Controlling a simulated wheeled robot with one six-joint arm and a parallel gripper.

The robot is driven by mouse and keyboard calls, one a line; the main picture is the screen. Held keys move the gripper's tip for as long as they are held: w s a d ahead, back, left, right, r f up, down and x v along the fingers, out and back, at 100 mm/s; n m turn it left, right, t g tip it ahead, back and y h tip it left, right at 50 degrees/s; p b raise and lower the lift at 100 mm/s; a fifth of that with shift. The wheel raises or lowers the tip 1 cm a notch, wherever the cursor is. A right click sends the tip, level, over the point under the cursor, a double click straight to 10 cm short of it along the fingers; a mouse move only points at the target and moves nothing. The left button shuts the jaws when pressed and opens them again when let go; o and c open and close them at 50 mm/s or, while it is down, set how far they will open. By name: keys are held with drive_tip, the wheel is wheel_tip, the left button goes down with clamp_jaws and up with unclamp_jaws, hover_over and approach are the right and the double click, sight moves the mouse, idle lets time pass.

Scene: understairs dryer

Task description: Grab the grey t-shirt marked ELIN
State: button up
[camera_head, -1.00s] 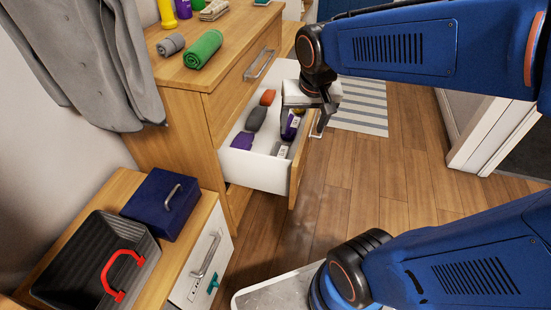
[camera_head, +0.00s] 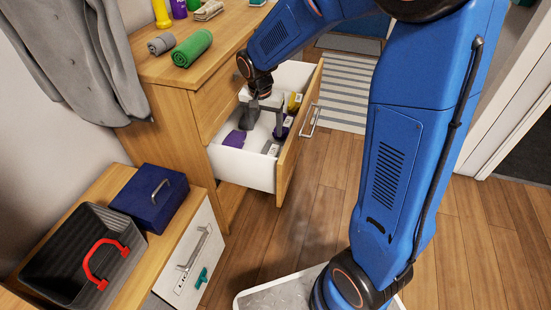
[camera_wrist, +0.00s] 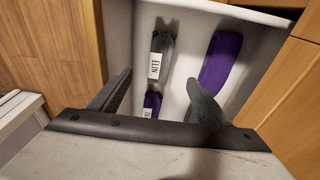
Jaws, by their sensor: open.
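The grey t-shirt marked ELIN (camera_wrist: 162,48) is a rolled grey bundle with a white label, lying in the open drawer. In the head view it is the small grey roll (camera_head: 270,148) near the drawer's front corner. My gripper (camera_wrist: 160,78) is open and empty, pointing down into the drawer. In the wrist view the ELIN roll lies ahead of and between the two fingers, apart from both. In the head view my gripper (camera_head: 262,112) is over the drawer's middle and hides some of its contents.
A labelled purple roll (camera_wrist: 152,104) lies in line with the grey one. A plain purple roll (camera_wrist: 221,58) lies beside the right finger. The white drawer wall (camera_head: 240,168) and wooden drawer front (camera_head: 298,145) bound the space. A green roll (camera_head: 192,48) lies on the dresser top.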

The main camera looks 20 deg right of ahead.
sight(268, 153)
drive_tip(key=f, duration=0.4)
drive_tip(key=w+f, duration=0.1)
drive_tip(key=f, duration=0.3)
drive_tip(key=d+f, duration=0.1)
drive_tip(key=f, duration=0.3)
drive_tip(key=shift+w+d+f, duration=0.1)
drive_tip(key=shift+w, duration=0.15)
drive_tip(key=shift+w+d+f, duration=0.1)
drive_tip(key=shift+w+f, duration=0.1)
drive_tip(key=shift+f, duration=0.65)
drive_tip(key=shift+w+d+f, duration=0.1)
drive_tip(key=shift+w+f, duration=0.15)
drive_tip(key=shift+f, duration=0.55)
drive_tip(key=shift+w+d+f, duration=0.1)
drive_tip(key=shift+w+f, duration=0.1)
drive_tip(key=shift+f, duration=0.65)
drive_tip(key=shift+c, duration=0.6)
drive_tip(key=c, duration=1.1)
